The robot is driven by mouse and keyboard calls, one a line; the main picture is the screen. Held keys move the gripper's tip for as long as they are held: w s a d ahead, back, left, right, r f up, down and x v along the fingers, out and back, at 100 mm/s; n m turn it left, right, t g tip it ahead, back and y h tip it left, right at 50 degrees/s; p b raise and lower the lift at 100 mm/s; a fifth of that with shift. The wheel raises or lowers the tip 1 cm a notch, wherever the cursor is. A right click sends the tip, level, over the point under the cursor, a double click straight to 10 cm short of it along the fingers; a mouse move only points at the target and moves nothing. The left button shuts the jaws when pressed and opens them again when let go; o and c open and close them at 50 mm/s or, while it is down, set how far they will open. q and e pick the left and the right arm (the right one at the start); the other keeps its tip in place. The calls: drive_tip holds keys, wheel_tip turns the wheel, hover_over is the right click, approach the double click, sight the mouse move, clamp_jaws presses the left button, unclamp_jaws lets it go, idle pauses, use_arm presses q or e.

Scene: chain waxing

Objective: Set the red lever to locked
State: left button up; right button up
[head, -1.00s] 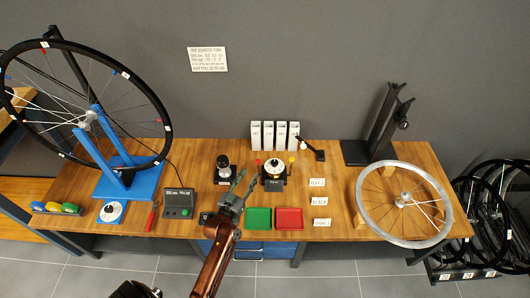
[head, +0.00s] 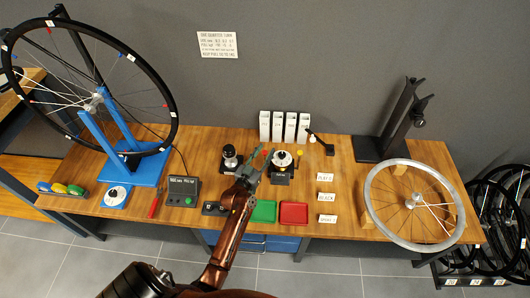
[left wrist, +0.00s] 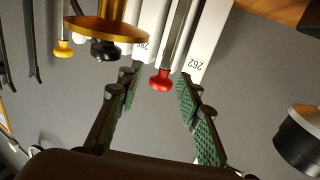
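The red lever shows as a red ball knob (left wrist: 160,80) on a pale rod in the left wrist view. In the head view its red knob (head: 266,153) is at the left side of a black device with a round dial (head: 282,160). My left gripper (head: 256,164) is just left of that device, its tips close to the red knob. In the left wrist view my left gripper's green-padded fingers (left wrist: 159,98) are open, with the knob showing in the gap between them. I cannot tell whether they touch it. My right gripper is not in view.
A yellow knob (head: 299,153) stands at the device's right side. A black device with a round top (head: 230,157) is to the left. Green (head: 264,211) and red (head: 294,213) trays lie in front. Several white boxes (head: 278,126) stand behind.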

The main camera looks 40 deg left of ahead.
use_arm(q)
drive_tip(key=shift+c, duration=0.2)
clamp_jaws()
idle(0.4)
